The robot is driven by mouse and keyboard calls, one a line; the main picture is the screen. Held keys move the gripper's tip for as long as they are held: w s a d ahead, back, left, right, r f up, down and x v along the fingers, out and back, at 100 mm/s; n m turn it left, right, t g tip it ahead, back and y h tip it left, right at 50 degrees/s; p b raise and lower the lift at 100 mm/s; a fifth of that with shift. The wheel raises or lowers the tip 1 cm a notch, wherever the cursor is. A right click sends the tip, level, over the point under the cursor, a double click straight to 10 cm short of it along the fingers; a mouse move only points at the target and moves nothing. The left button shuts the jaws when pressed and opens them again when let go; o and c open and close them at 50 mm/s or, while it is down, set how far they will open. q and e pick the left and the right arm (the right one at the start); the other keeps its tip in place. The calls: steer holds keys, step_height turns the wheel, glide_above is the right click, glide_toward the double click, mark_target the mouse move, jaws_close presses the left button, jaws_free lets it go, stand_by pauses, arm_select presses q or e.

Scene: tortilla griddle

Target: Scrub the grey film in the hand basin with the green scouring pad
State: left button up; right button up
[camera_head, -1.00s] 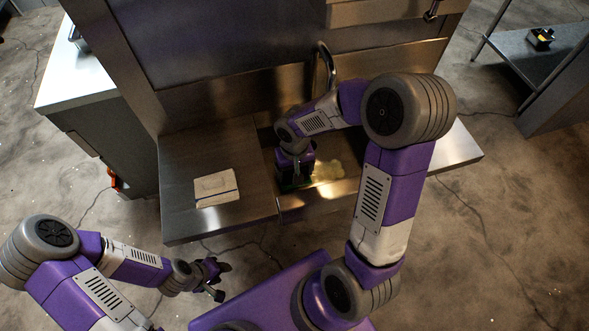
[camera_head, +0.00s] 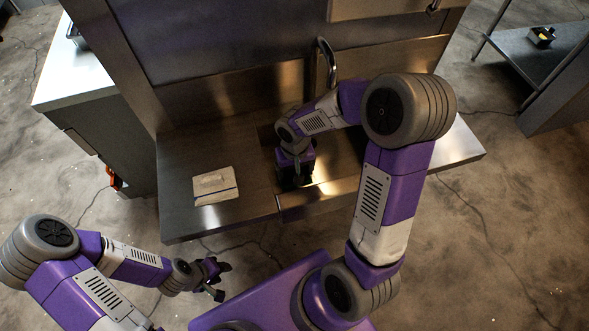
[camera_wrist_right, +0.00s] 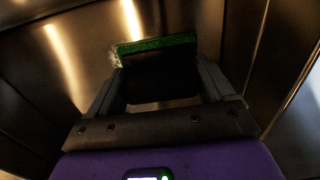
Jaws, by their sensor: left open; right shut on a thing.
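The steel hand basin (camera_head: 338,168) is set in the counter in front of me, partly hidden by my right arm. My right gripper (camera_head: 296,182) is down inside the basin. In the right wrist view it is shut on the green scouring pad (camera_wrist_right: 157,44), whose green edge sticks out past the fingertips. A small whitish patch of film (camera_wrist_right: 115,59) shows at the left end of the pad; other film is not distinguishable in the shiny basin. My left gripper (camera_head: 217,281) is open and empty, in front of the counter and away from the basin.
A pale folded cloth or pad (camera_head: 215,186) lies on the counter left of the basin. A curved faucet (camera_head: 326,60) stands behind the basin. A white-topped cabinet (camera_head: 75,85) is at far left, and a steel shelf (camera_head: 520,60) at far right.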

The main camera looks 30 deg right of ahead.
steer(key=shift+s+d+f+p, duration=0.1)
steer(key=shift+s+d, duration=0.15)
steer(key=shift+d, duration=0.55)
steer(key=shift+s+d+f+p, duration=0.1)
steer(key=shift+s+d, duration=0.1)
steer(key=shift+d, duration=0.6)
steer(key=shift+s+d+p, duration=0.1)
steer(key=shift+s+d, duration=0.15)
steer(key=shift+d, duration=0.55)
steer(key=shift+a, duration=0.1)
steer(key=shift+a, duration=0.1)
steer(key=o, duration=0.7)
steer(key=shift+o, duration=0.2)
steer(key=shift+w+r, duration=0.1)
steer(key=shift+r, duration=0.3)
steer(key=c, duration=0.8)
steer(key=shift+w+a+b, duration=0.15)
steer(key=shift+w+a, duration=0.05)
steer(key=shift+a, duration=0.55)
steer(key=shift+w+a+b, duration=0.1)
steer(key=shift+w+a, duration=0.15)
steer(key=shift+a, duration=0.5)
steer(key=shift+w+a+b, duration=0.15)
steer(key=shift+w+a, duration=0.05)
steer(key=shift+a, duration=0.55)
